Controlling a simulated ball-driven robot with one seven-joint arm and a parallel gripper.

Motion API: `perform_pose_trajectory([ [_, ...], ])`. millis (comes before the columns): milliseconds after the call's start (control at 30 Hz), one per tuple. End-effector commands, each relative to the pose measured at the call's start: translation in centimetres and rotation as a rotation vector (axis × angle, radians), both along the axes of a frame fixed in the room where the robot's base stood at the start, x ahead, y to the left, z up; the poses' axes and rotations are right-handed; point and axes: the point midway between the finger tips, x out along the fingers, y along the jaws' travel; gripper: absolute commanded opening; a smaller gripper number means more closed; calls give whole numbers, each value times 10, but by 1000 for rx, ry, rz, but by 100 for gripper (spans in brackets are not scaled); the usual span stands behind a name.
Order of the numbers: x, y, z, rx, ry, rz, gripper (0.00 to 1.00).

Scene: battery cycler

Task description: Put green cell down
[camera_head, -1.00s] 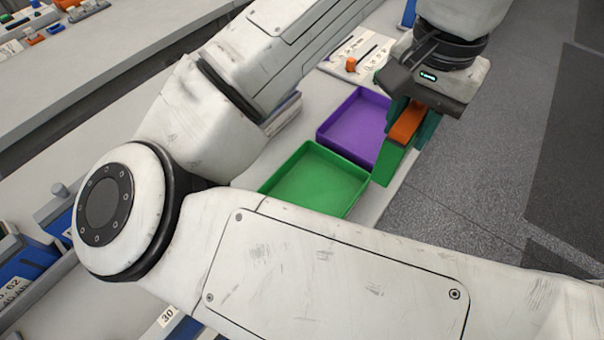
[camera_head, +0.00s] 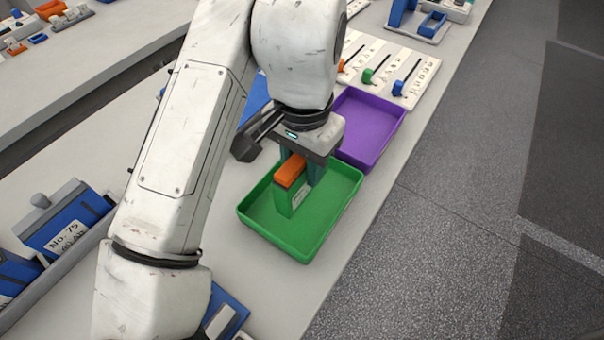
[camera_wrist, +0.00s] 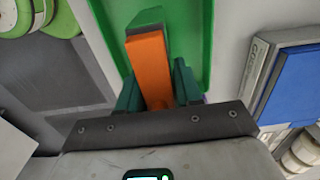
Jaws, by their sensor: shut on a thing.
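The green cell (camera_head: 297,197) has a pale label and an orange top (camera_head: 290,170). My gripper (camera_head: 303,172) points down and is shut on it, with dark green fingers on either side. The cell is over the inside of the green tray (camera_head: 345,209), toward its left and middle. Whether its lower end touches the tray floor I cannot tell. In the wrist view the cell's orange part (camera_wrist: 150,66) sits between the fingers, and its green end (camera_wrist: 146,22) overlaps the green tray (camera_wrist: 196,45).
An empty purple tray (camera_head: 369,125) adjoins the green tray's far side. Behind it lies a white board (camera_head: 392,72) with coloured sliders. Blue labelled cases (camera_head: 67,223) stand at left. The bench's right edge drops to a grey floor (camera_head: 440,210).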

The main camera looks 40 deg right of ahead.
Motion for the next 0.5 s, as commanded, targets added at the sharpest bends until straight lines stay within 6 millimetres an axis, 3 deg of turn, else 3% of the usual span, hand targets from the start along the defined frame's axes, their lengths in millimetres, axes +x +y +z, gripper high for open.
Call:
perform_pose_trajectory([
  [200, 1, 2, -29, -1, 1, 2, 0],
  [500, 1, 1, -32, 0, 0, 0, 0],
])
